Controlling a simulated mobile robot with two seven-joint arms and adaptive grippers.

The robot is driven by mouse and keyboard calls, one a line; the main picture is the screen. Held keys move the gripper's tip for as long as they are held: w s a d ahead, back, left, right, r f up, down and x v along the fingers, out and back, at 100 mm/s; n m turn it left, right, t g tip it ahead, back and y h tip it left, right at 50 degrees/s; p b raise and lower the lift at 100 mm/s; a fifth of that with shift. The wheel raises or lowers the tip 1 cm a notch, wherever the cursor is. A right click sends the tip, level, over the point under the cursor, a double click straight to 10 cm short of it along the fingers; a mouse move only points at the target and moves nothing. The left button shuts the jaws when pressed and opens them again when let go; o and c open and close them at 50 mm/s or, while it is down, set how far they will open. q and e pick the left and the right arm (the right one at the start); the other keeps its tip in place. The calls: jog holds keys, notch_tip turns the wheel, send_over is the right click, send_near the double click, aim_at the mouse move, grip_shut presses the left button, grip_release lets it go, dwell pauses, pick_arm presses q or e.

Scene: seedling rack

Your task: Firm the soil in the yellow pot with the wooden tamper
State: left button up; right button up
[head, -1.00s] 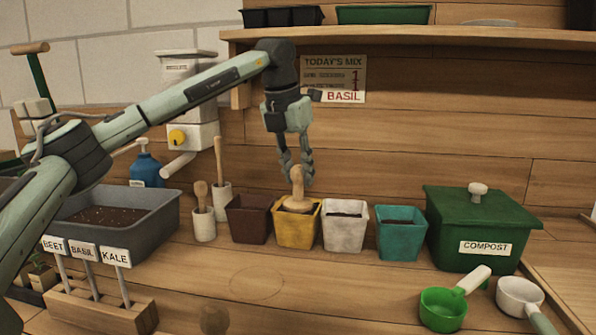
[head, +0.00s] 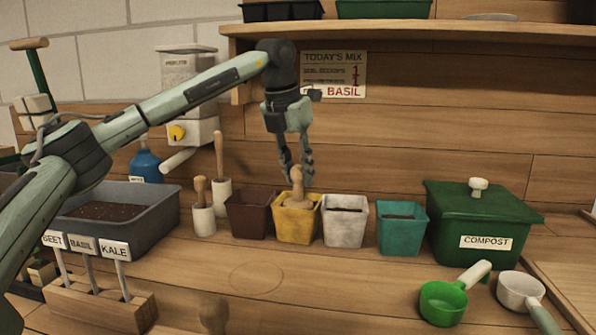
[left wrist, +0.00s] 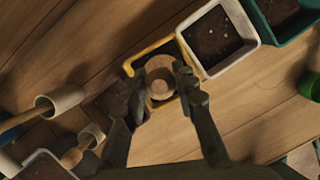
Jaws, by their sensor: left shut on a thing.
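The yellow pot (head: 297,228) stands in a row of pots on the bench. The wooden tamper (head: 296,184) stands roughly upright in it, its round base at the pot's opening. My left gripper (head: 297,174) comes from above and is shut on the tamper's handle. In the left wrist view, the fingers (left wrist: 163,84) sit either side of the round tamper (left wrist: 160,68), over the yellow pot (left wrist: 147,50). The tamper base and fingers hide most of the soil, so its contact is unclear. My right gripper is out of view.
A brown pot (head: 249,215) is close on the left, a white pot (head: 345,228) close on the right, then a teal pot (head: 401,235) and the green compost bin (head: 478,220). Two holders with wooden-handled tools stand left. Scoops lie front right. The front middle is mostly clear.

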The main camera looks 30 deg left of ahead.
pick_arm(q)
jog(key=shift+f, duration=0.1)
notch_tip(320, 180, up, 2)
jog(key=shift+r+p, duration=0.2)
jog(key=shift+p, duration=0.85)
jog(key=shift+r, duration=3.5)
jog(key=shift+f, duration=0.1)
